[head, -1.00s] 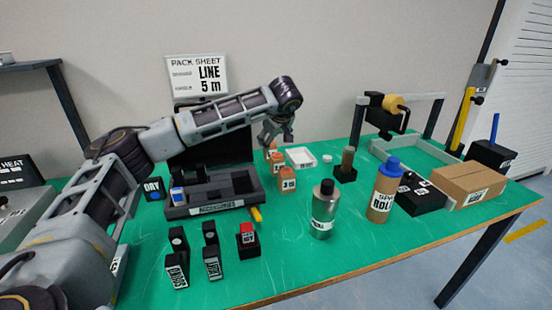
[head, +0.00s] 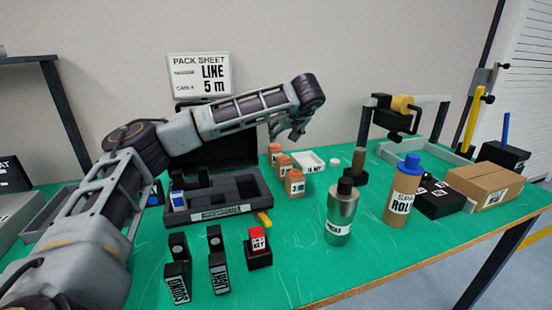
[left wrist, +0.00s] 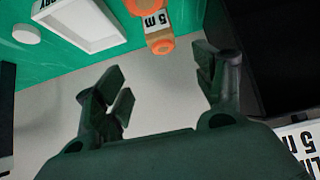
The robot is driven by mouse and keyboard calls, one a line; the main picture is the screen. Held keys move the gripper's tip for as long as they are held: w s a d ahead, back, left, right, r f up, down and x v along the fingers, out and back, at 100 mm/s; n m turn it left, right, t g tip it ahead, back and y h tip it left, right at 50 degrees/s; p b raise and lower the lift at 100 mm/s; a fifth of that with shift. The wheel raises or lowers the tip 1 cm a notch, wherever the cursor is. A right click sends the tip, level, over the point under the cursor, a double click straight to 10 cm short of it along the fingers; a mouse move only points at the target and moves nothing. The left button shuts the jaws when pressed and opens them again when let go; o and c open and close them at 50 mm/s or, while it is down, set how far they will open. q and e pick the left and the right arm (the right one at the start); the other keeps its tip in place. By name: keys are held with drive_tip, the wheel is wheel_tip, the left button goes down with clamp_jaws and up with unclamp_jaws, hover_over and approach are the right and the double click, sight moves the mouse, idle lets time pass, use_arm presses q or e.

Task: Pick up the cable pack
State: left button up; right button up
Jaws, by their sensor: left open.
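Several small orange cable packs stand in a row behind the accessories tray: a back one (head: 275,153), a middle one (head: 284,165) and a front one (head: 295,183). The small labels on them are hard to read in the head view. In the left wrist view an orange pack (left wrist: 158,40) with a white "5 m" label shows at the top, beyond and between the fingers. My left gripper (head: 297,135) is open and empty, above the table behind the packs and apart from them. Its two spread fingers also show in the left wrist view (left wrist: 160,80). My right gripper is not in view.
A white tray (head: 309,161) lies right of the packs. The dark accessories tray (head: 262,208) is in front, left. A pack sheet (head: 200,76) reads "LINE 5 m".

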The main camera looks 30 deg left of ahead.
sight(276, 147)
use_arm(q)
drive_tip(key=shift+b+x, duration=1.25)
drive_tip(key=shift+x, duration=3.1)
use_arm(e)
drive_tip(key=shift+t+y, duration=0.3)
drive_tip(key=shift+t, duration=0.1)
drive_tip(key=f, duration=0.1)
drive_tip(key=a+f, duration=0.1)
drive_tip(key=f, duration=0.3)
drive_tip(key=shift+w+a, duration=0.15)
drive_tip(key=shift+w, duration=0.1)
use_arm(q)
drive_tip(key=shift+f, duration=0.1)
